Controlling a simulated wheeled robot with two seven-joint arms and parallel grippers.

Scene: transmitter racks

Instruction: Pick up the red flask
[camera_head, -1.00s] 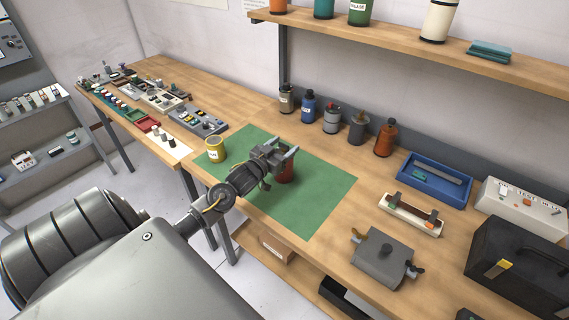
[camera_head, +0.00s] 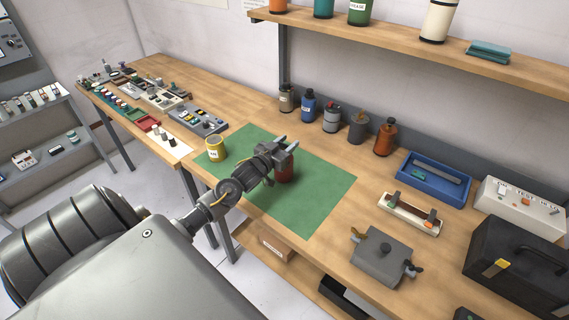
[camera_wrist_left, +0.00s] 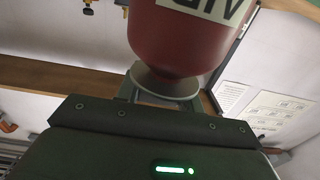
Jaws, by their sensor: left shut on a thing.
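The red flask (camera_head: 286,173) is near the middle of the green mat (camera_head: 318,197) on the workbench. My left gripper (camera_head: 284,146) is over its top and shut on it, hiding its upper part. In the left wrist view the red flask (camera_wrist_left: 187,42) is large and close, with a white label with dark letters cut off by the top edge. Its pale flared neck (camera_wrist_left: 165,84) points towards my gripper's dark body. I cannot tell whether the flask's base touches the mat. My right gripper is not in view.
A yellow can (camera_head: 215,148) stands on the mat's left part. Several bottles, including an orange one (camera_head: 385,139), line the wall behind. A blue tray (camera_head: 463,197), a grey box (camera_head: 372,268) and a black case (camera_head: 520,262) are to the right. A shelf (camera_head: 400,42) runs above.

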